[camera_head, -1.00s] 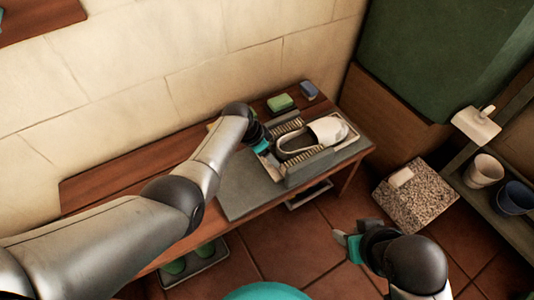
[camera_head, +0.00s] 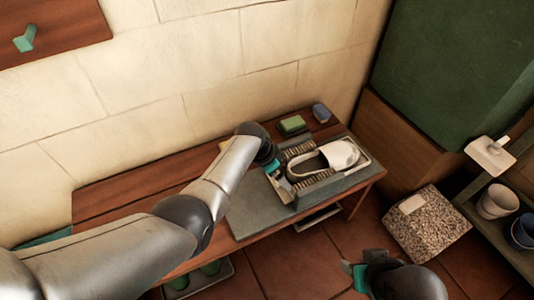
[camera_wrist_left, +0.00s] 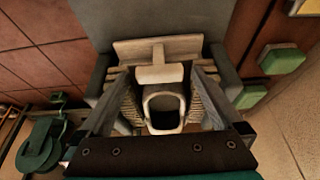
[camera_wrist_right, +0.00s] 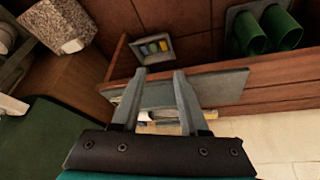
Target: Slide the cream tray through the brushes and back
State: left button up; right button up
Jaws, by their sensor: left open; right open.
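The cream tray (camera_head: 366,162) lies on a grey slab, with a white shoe (camera_head: 342,153) on it, between two rows of brushes (camera_head: 302,150). The left wrist view shows the shoe (camera_wrist_left: 163,108) with its dark opening, the brush rows on both sides and a cream T-shaped handle (camera_wrist_left: 160,74). My left gripper (camera_head: 274,170) is open at the left end of the brush unit. Its fingers (camera_wrist_left: 161,72) appear either side of the handle; I cannot tell whether they touch it. My right gripper (camera_head: 352,272) is open and empty over the floor in front of the bench.
A green sponge (camera_head: 292,124) and a blue one (camera_head: 321,112) lie behind the brushes. The wooden bench (camera_head: 130,182) runs left along the wall. A speckled block (camera_head: 428,224) and a shelf with cups (camera_head: 498,200) stand right. Green footwear (camera_wrist_right: 265,30) shows under the bench.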

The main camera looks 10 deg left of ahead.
pick_arm(q)
jog(key=p+v, duration=1)
jog(key=v, duration=0.4)
pick_arm(e)
jog(key=s+d+f+g, duration=0.1)
jog(key=s+f, duration=0.3)
jog(key=f, duration=0.5)
jog(key=s+d+f+g, duration=0.1)
jog(key=s+d+f, duration=0.3)
jog(key=f, duration=0.6)
jog(key=shift+s+g+h, duration=0.3)
jog(key=shift+s+h, duration=0.1)
jog(key=shift+s, duration=0.1)
pick_arm(q)
jog(key=shift+r, duration=0.15)
